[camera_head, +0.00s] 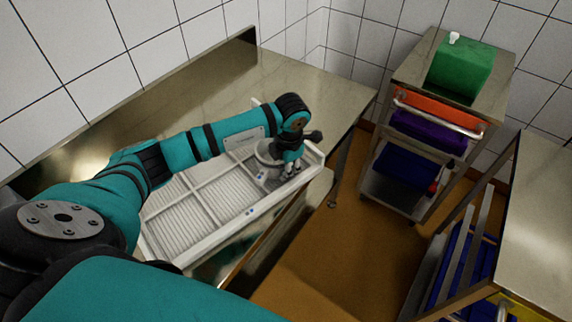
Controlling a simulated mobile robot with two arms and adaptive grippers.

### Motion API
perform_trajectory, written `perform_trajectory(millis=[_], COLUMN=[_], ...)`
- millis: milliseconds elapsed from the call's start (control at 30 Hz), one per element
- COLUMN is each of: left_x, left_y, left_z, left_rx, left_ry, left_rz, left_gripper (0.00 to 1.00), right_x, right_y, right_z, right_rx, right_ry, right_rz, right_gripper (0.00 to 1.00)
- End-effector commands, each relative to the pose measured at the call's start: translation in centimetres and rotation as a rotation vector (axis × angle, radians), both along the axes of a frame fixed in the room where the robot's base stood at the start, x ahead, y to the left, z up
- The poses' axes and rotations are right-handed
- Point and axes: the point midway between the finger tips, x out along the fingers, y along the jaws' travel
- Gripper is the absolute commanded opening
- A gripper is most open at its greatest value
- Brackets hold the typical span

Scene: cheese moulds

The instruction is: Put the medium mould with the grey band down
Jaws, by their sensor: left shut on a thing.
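My left gripper (289,169) is at the right end of a white divided tray (237,226), its fingers pointing down. It is shut on a pale round mould (266,157), which shows partly behind the fingers, in or just above the tray's far right compartment. I cannot tell whether the mould touches the tray floor. Its grey band is not clear at this size, and the gripper hides part of it. My right gripper is out of view.
The tray lies on a steel table (185,95) against a tiled wall; its other visible compartments look empty. A trolley (408,75) with a green block (461,70) and coloured crates stands at the back right. Another steel table (540,215) is at the right. Brown floor lies between.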

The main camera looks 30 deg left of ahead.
Motion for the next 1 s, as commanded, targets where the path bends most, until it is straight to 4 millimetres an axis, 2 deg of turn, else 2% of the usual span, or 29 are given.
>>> perform_trajectory(millis=[200,233,400,767,867,1000], left_x=[0.1,0.1,0.1,0.1,0.1,0.0], left_y=[0.0,0.0,0.0,0.0,-0.1,-0.4], left_z=[0.0,-0.1,-0.1,0.5,1.8,4.7], left_rx=[0.0,0.0,0.0,0.0,0.0,0.0], left_ry=[-0.004,-0.002,-0.002,-0.004,-0.008,-0.011], left_rz=[0.0,0.0,0.0,0.0,0.0,-0.002], left_gripper=[0.0,0.09,0.31,0.31,0.31,0.31], right_x=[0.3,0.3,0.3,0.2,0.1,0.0], right_y=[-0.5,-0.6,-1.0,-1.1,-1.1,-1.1], right_z=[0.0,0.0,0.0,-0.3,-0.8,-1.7], right_rx=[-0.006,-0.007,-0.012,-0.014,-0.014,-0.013], right_ry=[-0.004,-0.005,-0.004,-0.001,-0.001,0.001], right_rz=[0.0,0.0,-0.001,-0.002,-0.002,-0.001], right_gripper=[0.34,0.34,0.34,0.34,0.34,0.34])
